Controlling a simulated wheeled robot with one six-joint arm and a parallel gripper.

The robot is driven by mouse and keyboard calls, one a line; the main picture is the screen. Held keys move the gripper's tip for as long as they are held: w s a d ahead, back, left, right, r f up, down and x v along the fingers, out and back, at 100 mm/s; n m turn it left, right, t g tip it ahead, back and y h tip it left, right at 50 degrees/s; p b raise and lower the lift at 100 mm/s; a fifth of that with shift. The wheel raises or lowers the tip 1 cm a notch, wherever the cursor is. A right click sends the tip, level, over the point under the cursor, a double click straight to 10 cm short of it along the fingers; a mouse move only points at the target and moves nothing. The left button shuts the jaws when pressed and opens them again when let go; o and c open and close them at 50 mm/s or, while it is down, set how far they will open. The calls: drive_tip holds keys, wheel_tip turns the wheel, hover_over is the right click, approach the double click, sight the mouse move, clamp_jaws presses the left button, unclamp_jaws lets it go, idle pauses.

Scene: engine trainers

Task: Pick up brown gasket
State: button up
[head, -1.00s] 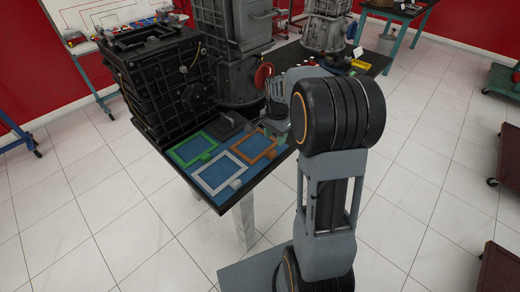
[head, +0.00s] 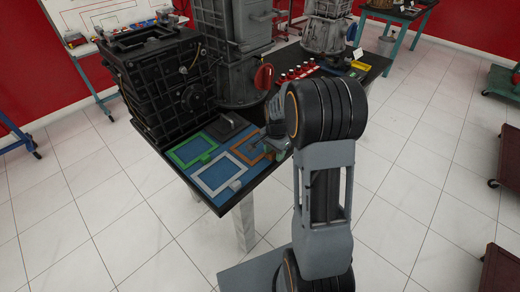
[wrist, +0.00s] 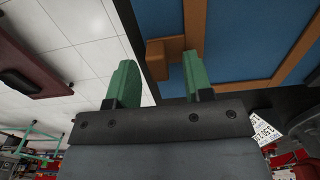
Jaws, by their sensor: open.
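The brown gasket (head: 253,160), a rectangular frame with a small tab, lies on the blue mat at the near right of the table. My gripper (head: 270,150) is over its right side in the head view and hides part of it. In the wrist view my gripper (wrist: 160,75) has its two green fingers apart. The tab of the brown gasket (wrist: 158,60) shows between the fingertips, with the frame running up and to the right. I cannot tell whether the fingers touch it.
A green gasket (head: 175,158) and a light grey gasket (head: 203,185) lie to the left on the same mat. A dark gasket (head: 225,126) lies behind. A black engine block (head: 160,90) and a grey engine with a red part (head: 264,76) stand at the back.

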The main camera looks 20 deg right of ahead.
drive_tip(key=shift+c, duration=0.5)
clamp_jaws()
drive_tip(key=shift+r, duration=0.2)
